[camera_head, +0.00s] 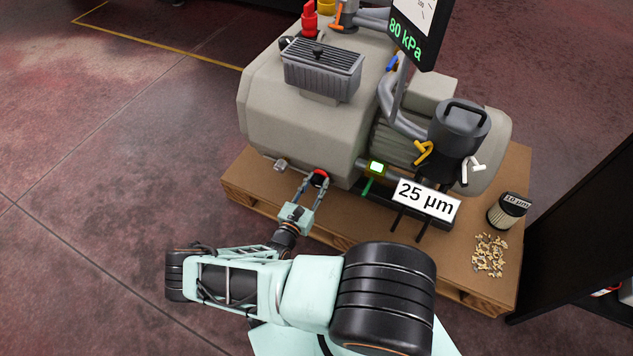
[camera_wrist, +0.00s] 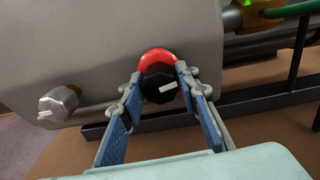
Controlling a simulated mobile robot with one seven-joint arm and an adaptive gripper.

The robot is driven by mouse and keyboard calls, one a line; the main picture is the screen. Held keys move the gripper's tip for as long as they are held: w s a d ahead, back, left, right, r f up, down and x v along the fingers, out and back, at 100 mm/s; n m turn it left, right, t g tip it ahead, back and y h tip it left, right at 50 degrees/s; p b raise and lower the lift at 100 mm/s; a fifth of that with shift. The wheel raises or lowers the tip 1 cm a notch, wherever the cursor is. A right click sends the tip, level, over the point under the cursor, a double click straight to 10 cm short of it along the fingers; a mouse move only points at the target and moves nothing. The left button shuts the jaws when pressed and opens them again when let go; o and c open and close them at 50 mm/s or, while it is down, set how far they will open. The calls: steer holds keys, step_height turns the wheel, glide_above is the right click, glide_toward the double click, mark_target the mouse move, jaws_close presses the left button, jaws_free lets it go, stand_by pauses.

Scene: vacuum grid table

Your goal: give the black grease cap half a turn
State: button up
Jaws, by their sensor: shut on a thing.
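The black grease cap (camera_wrist: 158,83) is a round knob with a white mark on its face, set in front of a red ring (camera_wrist: 157,56) low on the grey pump housing (camera_wrist: 100,40). The mark runs nearly level, rising slightly to the right. My gripper (camera_wrist: 159,92) is shut on the cap, with one blue-padded finger on its left and one on its right. In the head view my gripper (camera_head: 317,185) reaches the red and black fitting at the pump's lower front, and the fingers partly hide the cap.
A silver knob (camera_wrist: 58,103) with a white mark sticks out left of the cap. A dark frame rail (camera_wrist: 255,102) runs right of it. A sign reading 25 µm (camera_head: 426,199), a filter (camera_head: 507,210) and several small brass-coloured pieces (camera_head: 490,255) are on the pallet's right side.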

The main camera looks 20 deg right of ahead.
steer(key=shift+m, duration=0.9)
steer(key=o, duration=1.2)
steer(key=shift+c, duration=0.2)
steer(key=shift+r, duration=0.1)
step_height(320, 180, up, 10)
steer(key=shift+f, duration=0.1)
